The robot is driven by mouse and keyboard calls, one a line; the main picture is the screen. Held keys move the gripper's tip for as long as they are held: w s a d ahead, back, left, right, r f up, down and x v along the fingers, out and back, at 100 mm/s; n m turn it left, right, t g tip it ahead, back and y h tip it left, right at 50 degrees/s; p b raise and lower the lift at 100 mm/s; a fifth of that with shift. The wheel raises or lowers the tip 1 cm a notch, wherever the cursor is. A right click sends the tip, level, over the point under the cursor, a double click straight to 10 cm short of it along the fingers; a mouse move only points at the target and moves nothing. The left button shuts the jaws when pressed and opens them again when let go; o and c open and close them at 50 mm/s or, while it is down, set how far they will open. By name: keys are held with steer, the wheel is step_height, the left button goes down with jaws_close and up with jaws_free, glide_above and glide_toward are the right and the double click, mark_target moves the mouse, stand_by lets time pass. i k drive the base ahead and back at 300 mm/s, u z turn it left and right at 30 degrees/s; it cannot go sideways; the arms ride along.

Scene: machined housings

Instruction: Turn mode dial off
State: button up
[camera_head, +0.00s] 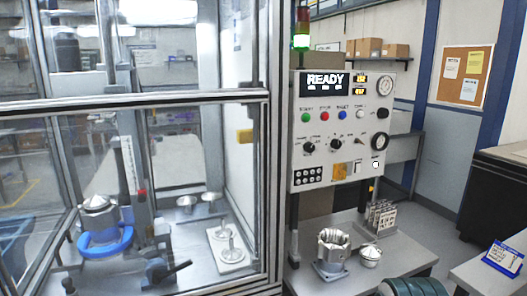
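A pale grey control panel (345,120) stands right of the glass enclosure, its display lit with "READY". Two black rotary knobs sit in its lower row, a left knob (309,147) and a right knob (336,145). Another dark knob (383,113) is at the right edge. The small labels are too blurred to read, so I cannot tell which knob is the mode dial or where it points. My gripper is not in view, and nothing covers the panel.
Green, red and blue buttons (342,115) sit above the knobs. The framed glass enclosure (262,190) fills the left side. Below the panel, a bench (345,285) holds a metal housing (331,250) and a small domed part (370,256). The space before the panel looks clear.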

mark_target(309, 147)
steer(key=u, duration=0.05)
steer(key=i, duration=1)
steer(key=u, duration=0.05)
